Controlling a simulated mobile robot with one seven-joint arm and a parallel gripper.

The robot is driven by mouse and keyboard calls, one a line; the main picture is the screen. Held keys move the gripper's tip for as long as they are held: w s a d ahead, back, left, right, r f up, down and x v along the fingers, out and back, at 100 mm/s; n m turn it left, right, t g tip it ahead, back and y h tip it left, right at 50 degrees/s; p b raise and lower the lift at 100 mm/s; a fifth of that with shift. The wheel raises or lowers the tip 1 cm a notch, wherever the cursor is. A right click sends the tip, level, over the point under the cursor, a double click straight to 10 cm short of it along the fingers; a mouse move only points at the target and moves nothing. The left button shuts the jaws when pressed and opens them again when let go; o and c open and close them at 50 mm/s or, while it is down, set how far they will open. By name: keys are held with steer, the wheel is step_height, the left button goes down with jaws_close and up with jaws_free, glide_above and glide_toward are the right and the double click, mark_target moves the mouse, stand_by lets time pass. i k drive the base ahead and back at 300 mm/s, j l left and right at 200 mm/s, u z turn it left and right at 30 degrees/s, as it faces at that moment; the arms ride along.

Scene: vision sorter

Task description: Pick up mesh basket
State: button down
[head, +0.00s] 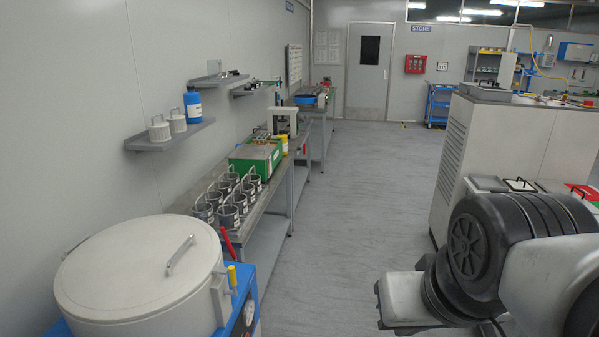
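Several grey cylindrical baskets with wire loop handles, one of them a basket (228,215), stand upright in a cluster on the near end of the bench along the left wall. They look like mesh baskets, but the mesh is too small to make out, and I cannot tell which one is meant. My arm is at the lower right, well apart from the baskets. The fingers of my gripper do not show.
A large white lidded vessel (130,265) with a handle stands at the near left. A green box (257,157) sits behind the baskets on the bench (272,195). A wall shelf (170,134) holds two white pots and a blue bottle. The middle floor (350,200) is clear.

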mark_target(253, 178)
steer(key=i+l+u, duration=0.15)
steer(key=i+u, duration=0.2)
steer(key=i, duration=0.15)
steer(key=i+l+u, duration=0.35)
steer(key=k, duration=0.7)
steer(key=k+u, duration=0.15)
steer(key=u, duration=0.25)
steer(key=k+j+u, duration=0.1)
steer(key=u, duration=0.3)
steer(key=k+j+u, duration=0.1)
steer(key=u, duration=0.3)
steer(key=i+l+u, duration=0.1)
steer(key=l+u, duration=0.3)
steer(key=i+l+u, duration=0.1)
steer(key=u, duration=0.3)
steer(key=i+l, duration=0.1)
steer(key=l, duration=0.5)
steer(key=i+l, duration=0.1)
steer(key=l, duration=0.5)
steer(key=i+l, duration=0.1)
steer(key=l, duration=0.5)
steer(key=i+l, duration=0.1)
steer(key=l, duration=0.5)
steer(key=i+l, duration=0.1)
steer(key=l, duration=0.5)
steer(key=i+l, duration=0.1)
steer(key=l, duration=0.45)
